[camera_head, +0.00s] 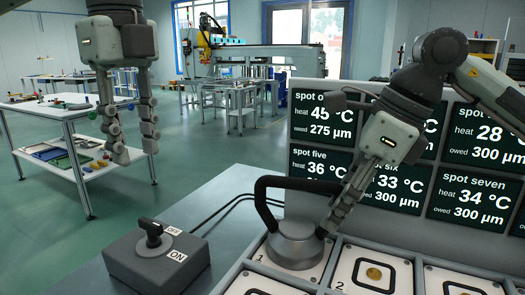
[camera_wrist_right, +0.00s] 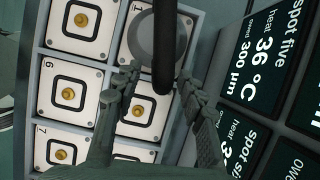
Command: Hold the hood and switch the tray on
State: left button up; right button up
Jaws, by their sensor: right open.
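The hood (camera_head: 295,246) is a grey dome with a thick black arched handle (camera_head: 262,203), sitting on cell 1 of the tray (camera_head: 335,262). In the right wrist view the hood (camera_wrist_right: 152,38) lies beyond the fingertips. My right gripper (camera_head: 328,226) is open at the hood; in its wrist view the black handle (camera_wrist_right: 163,60) runs between the two spread fingers. Contact with it cannot be told. A dark switch box (camera_head: 157,262) with a black knob (camera_head: 153,238) and OFF and ON labels stands left of the tray. My left gripper (camera_head: 138,155) is open and empty, well away from the box.
Several tray cells hold brass-coloured discs, such as the one in cell 2 (camera_head: 374,274). A wall of dark readout screens (camera_head: 320,165) stands close behind the tray. Black cables (camera_head: 225,208) run behind the switch box. A white side table (camera_head: 60,115) is further left.

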jog(key=d+f+p+v, duration=0.1)
jog(key=d+v, duration=0.2)
jog(key=v, duration=1.3)
jog(key=shift+s+d+f+p, duration=0.15)
jog(key=shift+s+d+p, duration=0.05)
jog(key=shift+s+p, duration=0.15)
